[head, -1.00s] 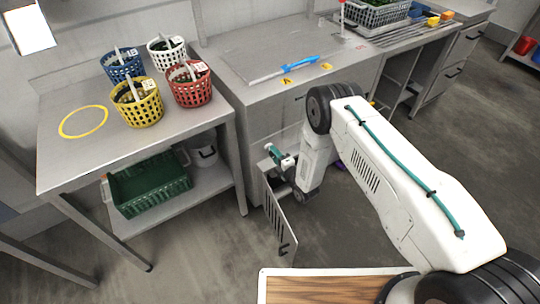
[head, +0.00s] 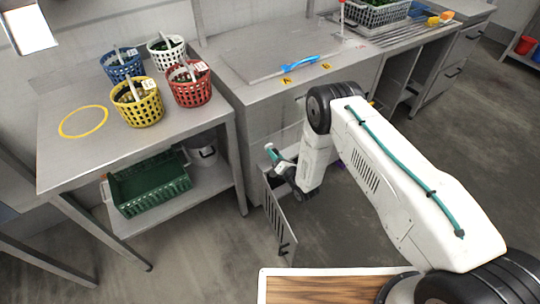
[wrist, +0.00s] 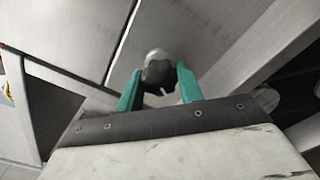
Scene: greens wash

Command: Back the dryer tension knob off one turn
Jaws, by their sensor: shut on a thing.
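The dark rounded tension knob (wrist: 157,74) sits between the teal fingers of my gripper (wrist: 159,80) in the wrist view. A pale cap shows at its far end, and a short light mark on its near side points down and slightly right. My gripper is shut on the knob, one finger on each side. In the head view my gripper (head: 273,154) is low at the front of the steel counter, by an open panel. The knob cannot be made out there.
A hanging slotted panel (head: 279,222) stands open just below my gripper. The steel counter (head: 235,52) carries a blue-handled tool (head: 290,66). A side table (head: 75,150) holds several coloured baskets, with a green crate (head: 150,190) on its lower shelf. Floor to the right is clear.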

